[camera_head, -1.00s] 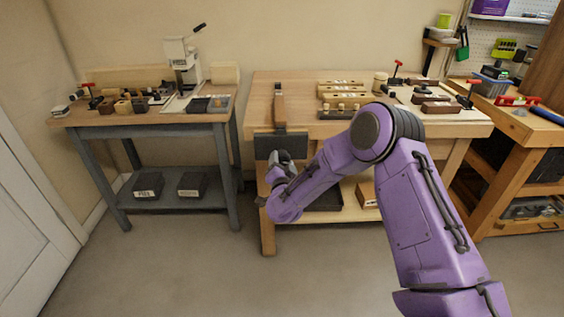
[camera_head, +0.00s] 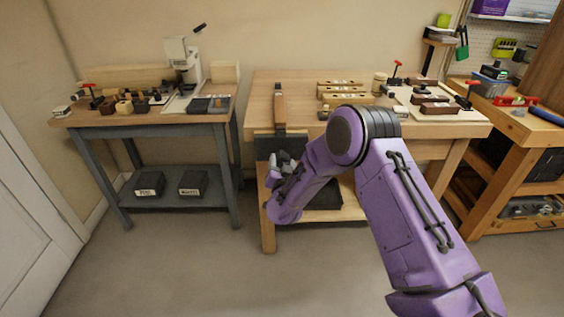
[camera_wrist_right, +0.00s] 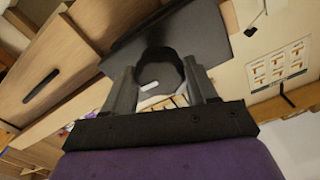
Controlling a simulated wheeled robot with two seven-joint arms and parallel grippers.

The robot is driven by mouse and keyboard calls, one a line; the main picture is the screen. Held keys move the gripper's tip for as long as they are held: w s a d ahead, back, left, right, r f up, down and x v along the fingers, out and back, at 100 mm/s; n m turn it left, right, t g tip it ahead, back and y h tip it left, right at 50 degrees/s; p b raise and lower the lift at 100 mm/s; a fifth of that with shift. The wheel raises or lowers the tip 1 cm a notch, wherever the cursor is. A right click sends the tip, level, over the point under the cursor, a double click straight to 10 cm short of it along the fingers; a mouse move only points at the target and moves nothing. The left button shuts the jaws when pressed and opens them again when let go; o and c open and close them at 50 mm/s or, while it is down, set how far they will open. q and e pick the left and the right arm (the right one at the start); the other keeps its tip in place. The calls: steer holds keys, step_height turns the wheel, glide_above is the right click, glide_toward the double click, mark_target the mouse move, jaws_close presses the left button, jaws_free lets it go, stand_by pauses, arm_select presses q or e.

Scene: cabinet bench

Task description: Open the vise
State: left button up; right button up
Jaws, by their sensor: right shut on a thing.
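The vise is on the front left of the middle wooden bench, and its dark front jaw plate (camera_head: 264,146) faces the room. In the right wrist view the plate (camera_wrist_right: 205,35) spans the upper middle, with a dark round hub (camera_wrist_right: 160,68) in front of it. My right gripper (camera_head: 280,160) is at the plate's lower part. In the wrist view its fingers (camera_wrist_right: 161,88) are on either side of the hub and shut on it. The gripper and purple forearm hide part of the vise in the head view. My left gripper is not in view.
The middle bench top (camera_head: 262,88) holds a wooden bar (camera_head: 280,105) behind the vise and several wooden blocks farther right. A grey-legged table (camera_head: 140,118) with a white press (camera_head: 184,60) stands to the left. The floor in front is clear.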

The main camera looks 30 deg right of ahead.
steer(key=shift+r+n+p, duration=0.1)
steer(key=shift+n+p, duration=0.35)
steer(key=shift+n, duration=0.95)
steer(key=shift+n+p, duration=0.5)
steer(key=shift+n, duration=0.4)
steer(key=shift+s+n, duration=0.1)
steer(key=shift+n, duration=0.6)
